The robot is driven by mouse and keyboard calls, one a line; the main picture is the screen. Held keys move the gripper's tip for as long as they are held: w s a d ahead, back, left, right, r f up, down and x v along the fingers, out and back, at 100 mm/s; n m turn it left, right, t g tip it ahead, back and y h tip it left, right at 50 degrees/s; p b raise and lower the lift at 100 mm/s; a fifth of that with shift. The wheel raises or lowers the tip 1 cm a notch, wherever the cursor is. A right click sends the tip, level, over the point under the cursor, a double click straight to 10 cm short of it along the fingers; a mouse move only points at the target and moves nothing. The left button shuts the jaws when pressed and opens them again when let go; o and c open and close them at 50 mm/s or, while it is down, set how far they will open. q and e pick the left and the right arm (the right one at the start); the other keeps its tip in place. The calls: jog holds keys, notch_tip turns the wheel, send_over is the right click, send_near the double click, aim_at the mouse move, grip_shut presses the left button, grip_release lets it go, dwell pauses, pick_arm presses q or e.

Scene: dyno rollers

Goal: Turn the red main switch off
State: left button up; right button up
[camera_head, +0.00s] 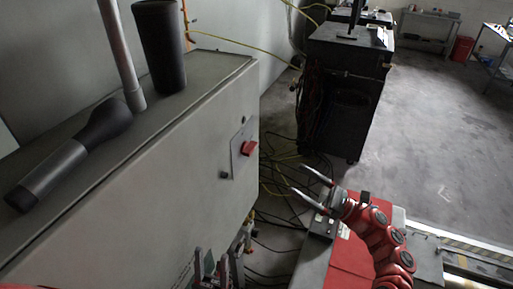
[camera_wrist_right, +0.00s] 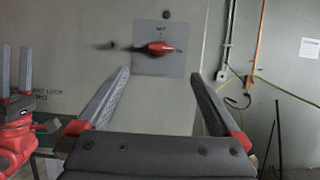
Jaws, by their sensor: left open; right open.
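The red main switch (camera_head: 250,148) sits on a grey plate on the side of a large grey cabinet (camera_head: 180,150). In the right wrist view the switch (camera_wrist_right: 158,48) has its handle lying roughly horizontal, slightly tilted. My right gripper (camera_head: 297,178) is open and empty, to the right of the cabinet, its fingers pointing towards the switch panel. In the right wrist view its fingers (camera_wrist_right: 160,73) stand apart below the switch, not touching it. My left gripper (camera_head: 211,264) is low at the bottom edge, in front of the cabinet side, open and empty; it also shows at the left of the right wrist view (camera_wrist_right: 14,75).
Dark cylindrical parts (camera_head: 162,45) stand and lie on top of the cabinet. A dark equipment cart (camera_head: 345,60) stands behind, with yellow and black cables (camera_head: 285,165) on the floor. Open floor (camera_head: 430,130) lies to the right.

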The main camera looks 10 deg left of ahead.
aim_at(249, 148)
jog(key=p+x, duration=0.2)
jog(key=x, duration=1.2)
jog(key=shift+p, duration=0.4)
jog(key=shift+w+a+f, duration=0.1)
